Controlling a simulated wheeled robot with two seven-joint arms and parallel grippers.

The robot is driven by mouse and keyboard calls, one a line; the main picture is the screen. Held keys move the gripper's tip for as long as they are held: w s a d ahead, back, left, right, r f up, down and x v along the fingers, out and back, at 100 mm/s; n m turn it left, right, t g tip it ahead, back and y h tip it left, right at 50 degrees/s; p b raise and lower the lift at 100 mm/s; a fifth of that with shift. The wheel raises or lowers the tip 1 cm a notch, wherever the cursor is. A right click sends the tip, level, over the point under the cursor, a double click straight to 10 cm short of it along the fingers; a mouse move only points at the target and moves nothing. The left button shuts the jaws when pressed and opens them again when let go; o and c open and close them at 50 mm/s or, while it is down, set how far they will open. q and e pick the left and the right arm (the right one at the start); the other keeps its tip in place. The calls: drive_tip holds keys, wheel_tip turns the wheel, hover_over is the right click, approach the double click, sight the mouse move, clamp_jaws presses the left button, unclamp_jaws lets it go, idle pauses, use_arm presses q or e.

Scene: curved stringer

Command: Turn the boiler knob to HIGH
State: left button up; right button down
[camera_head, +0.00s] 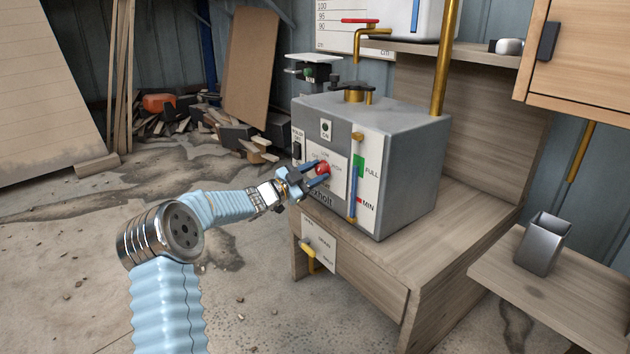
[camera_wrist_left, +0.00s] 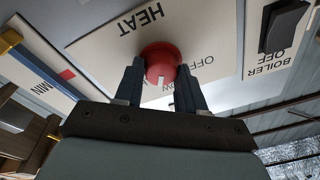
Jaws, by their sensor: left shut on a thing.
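The boiler (camera_head: 400,160) is a grey metal box on a wooden bench. Its red knob (camera_head: 322,169) sits on a light front plate with LOW and HIGH lettering. My left gripper (camera_head: 318,174) is at the knob, its two blue fingers shut on it from either side. In the left wrist view the red knob (camera_wrist_left: 159,62) is between the fingertips (camera_wrist_left: 160,75), with a white mark on its rim pointing toward my gripper. HEAT and OFF lettering shows around it, partly hidden by the fingers. My right gripper is not in view.
A black boiler switch (camera_wrist_left: 284,25) is beside the knob plate. A level gauge (camera_head: 354,180) marked FULL and MIN is right of the knob. A yellow valve handle (camera_head: 312,256) is below on the bench. A metal cup (camera_head: 541,245) stands on the right shelf.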

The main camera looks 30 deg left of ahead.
use_arm(q)
drive_tip(key=m+b, duration=0.1)
drive_tip(key=m, duration=0.2)
drive_tip(key=shift+f+h, duration=0.2)
drive_tip(key=shift+h, duration=0.1)
drive_tip(key=shift+a+r+m+g+h+b, duration=0.1)
drive_tip(key=shift+m+g+h+b, duration=0.35)
drive_tip(key=shift+m, duration=1.35)
drive_tip(key=o, duration=1.1)
drive_tip(key=shift+c, duration=0.2)
drive_tip(key=v, duration=1.3)
drive_tip(key=shift+s+p, duration=0.4)
drive_tip(key=shift+p, duration=0.05)
